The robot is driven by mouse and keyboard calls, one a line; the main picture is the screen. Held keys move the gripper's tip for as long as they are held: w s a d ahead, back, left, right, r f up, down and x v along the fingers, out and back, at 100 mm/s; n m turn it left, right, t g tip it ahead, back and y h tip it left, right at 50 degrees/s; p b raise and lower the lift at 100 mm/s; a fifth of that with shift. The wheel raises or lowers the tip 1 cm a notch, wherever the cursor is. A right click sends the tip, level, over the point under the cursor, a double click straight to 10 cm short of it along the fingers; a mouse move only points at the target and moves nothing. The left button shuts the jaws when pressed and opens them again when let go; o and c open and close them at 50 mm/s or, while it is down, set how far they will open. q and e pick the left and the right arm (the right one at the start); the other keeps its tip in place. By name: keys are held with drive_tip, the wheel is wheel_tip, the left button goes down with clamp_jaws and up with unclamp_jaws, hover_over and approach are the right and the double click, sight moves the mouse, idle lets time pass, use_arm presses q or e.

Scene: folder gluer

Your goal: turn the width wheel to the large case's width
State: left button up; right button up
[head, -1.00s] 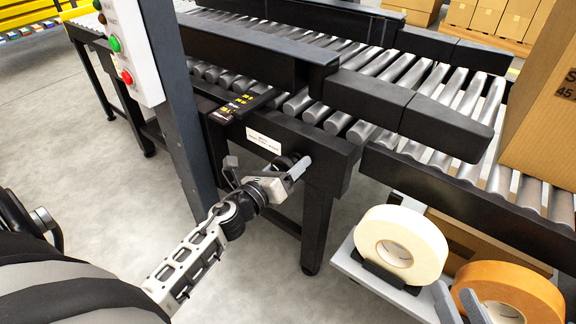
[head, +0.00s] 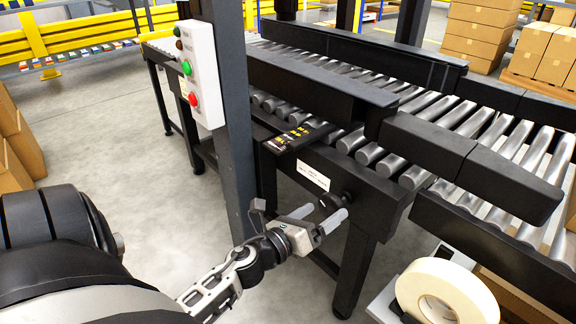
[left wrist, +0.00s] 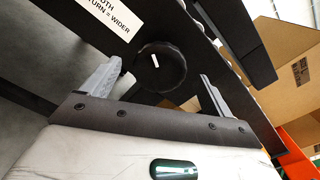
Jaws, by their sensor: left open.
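The width wheel is a black round knob (head: 334,199) on the side of the conveyor frame, below a white label (head: 313,175). In the left wrist view the knob (left wrist: 160,68) has a white mark on its face. My left gripper (head: 323,218) is open in front of the knob. In the left wrist view its two fingers (left wrist: 158,86) stand apart, one to each side of the knob's lower part; I cannot tell whether they touch it. A black and yellow scale plate (head: 297,137) sits on the frame above; its marks are too small to read. My right gripper is not in view.
A dark post (head: 229,110) with a button box (head: 199,73) stands left of the knob. The roller conveyor (head: 395,135) with black guide rails runs behind. A white tape roll (head: 446,292) is at lower right.

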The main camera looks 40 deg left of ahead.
use_arm(q)
drive_tip(key=s+b, duration=0.2)
drive_tip(key=s, duration=0.8)
drive_tip(key=shift+s+a, duration=0.35)
drive_tip(key=shift+a, duration=0.05)
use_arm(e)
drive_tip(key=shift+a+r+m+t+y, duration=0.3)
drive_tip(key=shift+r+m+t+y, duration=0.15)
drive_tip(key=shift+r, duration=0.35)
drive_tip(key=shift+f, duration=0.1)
